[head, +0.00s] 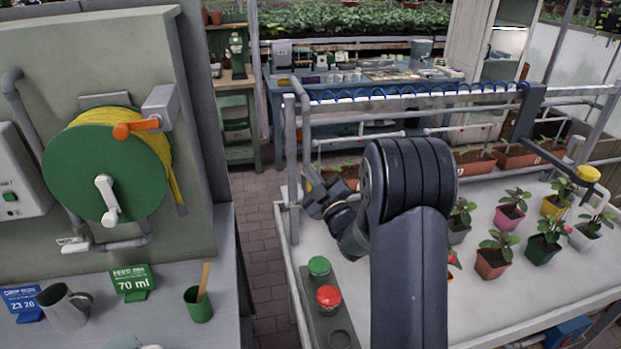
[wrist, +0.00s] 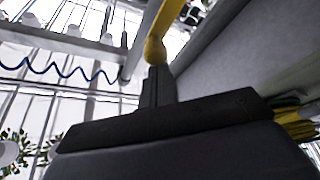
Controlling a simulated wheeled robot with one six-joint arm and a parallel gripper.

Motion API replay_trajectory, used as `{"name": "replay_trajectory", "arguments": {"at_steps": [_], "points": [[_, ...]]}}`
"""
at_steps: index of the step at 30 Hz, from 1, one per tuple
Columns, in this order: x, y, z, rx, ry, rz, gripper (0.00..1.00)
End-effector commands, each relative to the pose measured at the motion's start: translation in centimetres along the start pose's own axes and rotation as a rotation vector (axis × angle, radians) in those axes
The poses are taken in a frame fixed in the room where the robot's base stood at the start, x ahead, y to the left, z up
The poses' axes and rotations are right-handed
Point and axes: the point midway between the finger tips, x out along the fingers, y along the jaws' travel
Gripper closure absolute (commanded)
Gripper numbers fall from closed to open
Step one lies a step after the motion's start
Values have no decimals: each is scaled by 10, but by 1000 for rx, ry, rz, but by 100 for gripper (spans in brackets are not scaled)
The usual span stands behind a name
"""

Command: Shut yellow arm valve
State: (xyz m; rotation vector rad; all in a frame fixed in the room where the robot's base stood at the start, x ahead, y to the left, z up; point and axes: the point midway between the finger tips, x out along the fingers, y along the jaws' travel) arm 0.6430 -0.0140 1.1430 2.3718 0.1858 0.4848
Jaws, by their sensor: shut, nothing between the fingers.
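The yellow valve arm (wrist: 170,20) shows in the wrist view at the top centre, slanting down to a rounded yellow end. My gripper (wrist: 157,75) is shut and empty, its dark fingers just below that rounded end. They look very close to it or touching; I cannot tell which. In the head view my gripper (head: 313,193) is beside the upright grey pipe at the left end of the plant bench. Small yellow patches show there, but I cannot tell the valve arm from my wrist. The valve body is not clear in either view.
The upright pipe (head: 293,150) and a rail with blue coiled hose (head: 400,95) border the bench (head: 480,315). Green (head: 319,266) and red (head: 328,297) buttons and potted plants stand on it.

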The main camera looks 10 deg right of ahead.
Motion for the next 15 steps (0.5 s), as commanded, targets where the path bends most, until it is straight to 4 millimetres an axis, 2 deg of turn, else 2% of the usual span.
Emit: {"name": "replay_trajectory", "arguments": {"at_steps": [15], "points": [[-2,4,6,71,0,33,100]]}}
